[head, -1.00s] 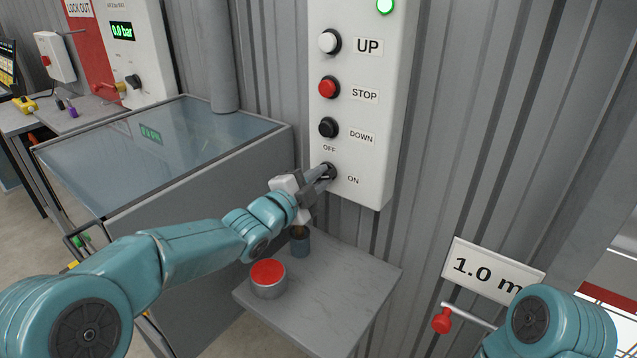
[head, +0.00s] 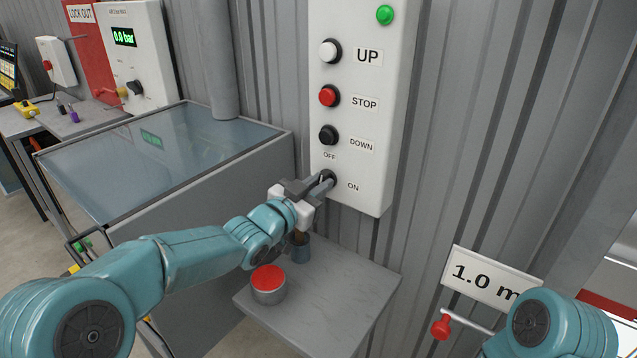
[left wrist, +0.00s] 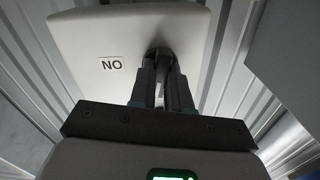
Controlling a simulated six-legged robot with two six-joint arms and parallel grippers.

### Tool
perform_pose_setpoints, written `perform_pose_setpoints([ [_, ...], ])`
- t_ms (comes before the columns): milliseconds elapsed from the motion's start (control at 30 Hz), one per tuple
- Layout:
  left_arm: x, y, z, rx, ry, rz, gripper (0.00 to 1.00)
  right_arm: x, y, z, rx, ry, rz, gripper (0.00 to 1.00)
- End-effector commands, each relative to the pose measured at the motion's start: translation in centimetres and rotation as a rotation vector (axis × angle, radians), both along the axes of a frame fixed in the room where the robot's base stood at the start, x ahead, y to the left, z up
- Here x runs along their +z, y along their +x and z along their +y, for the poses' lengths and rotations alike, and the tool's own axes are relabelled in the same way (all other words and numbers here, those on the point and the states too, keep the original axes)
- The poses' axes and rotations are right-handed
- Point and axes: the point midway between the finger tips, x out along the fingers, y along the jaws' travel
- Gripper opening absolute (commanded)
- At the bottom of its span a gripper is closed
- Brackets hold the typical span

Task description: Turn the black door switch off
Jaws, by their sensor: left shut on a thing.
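The black door switch (head: 331,176) is the lowest control on the white panel (head: 365,195), between the OFF label (head: 329,155) above and the ON label (head: 353,186) at its right. My left gripper (head: 320,183) is shut on the switch and partly hides it, so I cannot read its exact pointing. In the left wrist view the fingers (left wrist: 164,85) reach up to the dark switch (left wrist: 160,53), with the ON label (left wrist: 112,64) upside down beside it. My right arm shows at the lower right; its gripper is out of view.
White UP (head: 331,50), red STOP (head: 329,96) and black DOWN (head: 328,135) buttons sit above the switch. The green lamp (head: 385,15) looks dull. A red-topped can (head: 268,284) and a dark cup (head: 301,253) stand on the grey shelf (head: 335,295) below.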

Motion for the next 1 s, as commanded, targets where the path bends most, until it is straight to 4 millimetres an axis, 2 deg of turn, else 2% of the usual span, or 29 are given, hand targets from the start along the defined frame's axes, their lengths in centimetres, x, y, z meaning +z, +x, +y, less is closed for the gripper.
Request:
perform_pose_setpoints([
  [400, -0.22, 0.01, 0.03, 0.001, -0.156, 0.119, 0.0, 0.64, 0.0, 0.0, 0.0, 0.0, 0.0, 0.43],
  [967, -0.34, -0.01, -0.02, 0.0, -0.18, 0.138, 0.0, 0.68, 0.0, 0.0, 0.0, 0.0, 0.0, 0.43],
  [1000, -0.34, -0.02, -0.02, 0.0, -0.18, 0.138, 0.2, 0.68, 0.0, 0.0, 0.0, 0.0, 0.0, 0.43],
])
